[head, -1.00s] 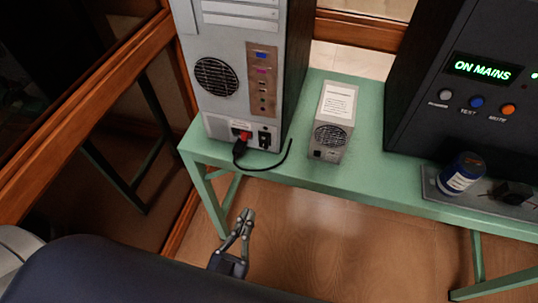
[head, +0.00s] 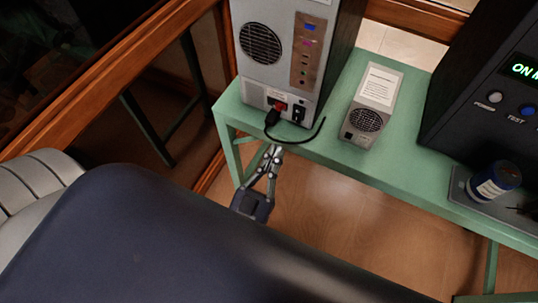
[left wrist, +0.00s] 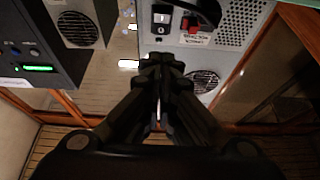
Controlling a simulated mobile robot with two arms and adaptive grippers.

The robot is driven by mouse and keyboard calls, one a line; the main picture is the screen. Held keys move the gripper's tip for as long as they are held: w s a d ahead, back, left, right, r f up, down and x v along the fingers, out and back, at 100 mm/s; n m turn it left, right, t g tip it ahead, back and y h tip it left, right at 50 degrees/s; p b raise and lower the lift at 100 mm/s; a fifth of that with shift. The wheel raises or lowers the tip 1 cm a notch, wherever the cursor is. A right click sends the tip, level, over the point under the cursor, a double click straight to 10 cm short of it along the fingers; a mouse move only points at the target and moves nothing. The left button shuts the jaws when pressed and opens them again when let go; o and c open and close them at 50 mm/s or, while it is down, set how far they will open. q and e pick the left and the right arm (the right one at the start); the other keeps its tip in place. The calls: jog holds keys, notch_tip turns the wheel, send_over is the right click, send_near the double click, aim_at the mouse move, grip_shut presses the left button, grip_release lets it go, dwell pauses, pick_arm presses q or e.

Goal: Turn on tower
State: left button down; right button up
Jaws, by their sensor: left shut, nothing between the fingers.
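The grey computer tower (head: 270,70) stands on the green table with its rear panel facing me. A black cable with a red connector (head: 278,107) is plugged in low on that panel, beside a small black rocker switch (head: 298,114). My left gripper (head: 273,152) is shut and empty, in front of the table edge and just below the connector in the head view. In the left wrist view, the closed fingers (left wrist: 163,62) point toward the tower's rear panel (left wrist: 235,35), with the switch (left wrist: 162,18) and red connector (left wrist: 193,26) ahead of them. The right gripper is not in view.
A small grey power supply unit (head: 378,95) with a label stands right of the tower. A black cabinet (head: 470,95) with a green display is further right, with a blue jar (head: 494,182) on a tray. The green table (head: 400,165) has bare space between.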

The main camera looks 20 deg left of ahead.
aim_at(298, 113)
pick_arm(q)
jog(key=w, duration=0.4)
jog(key=w+p, duration=0.1)
jog(key=w, duration=0.2)
jog(key=shift+d+r, duration=0.1)
jog(key=shift+r, duration=0.3)
jog(key=shift+w+f, duration=0.2)
jog(key=shift+w, duration=0.25)
jog(key=f+t+b, duration=0.1)
jog(key=b, duration=0.3)
jog(key=shift+w+f, duration=0.2)
jog(key=shift+w, duration=0.2)
jog(key=shift+r, duration=0.3)
jog(key=v, duration=1.2)
jog(key=shift+w+f, duration=0.1)
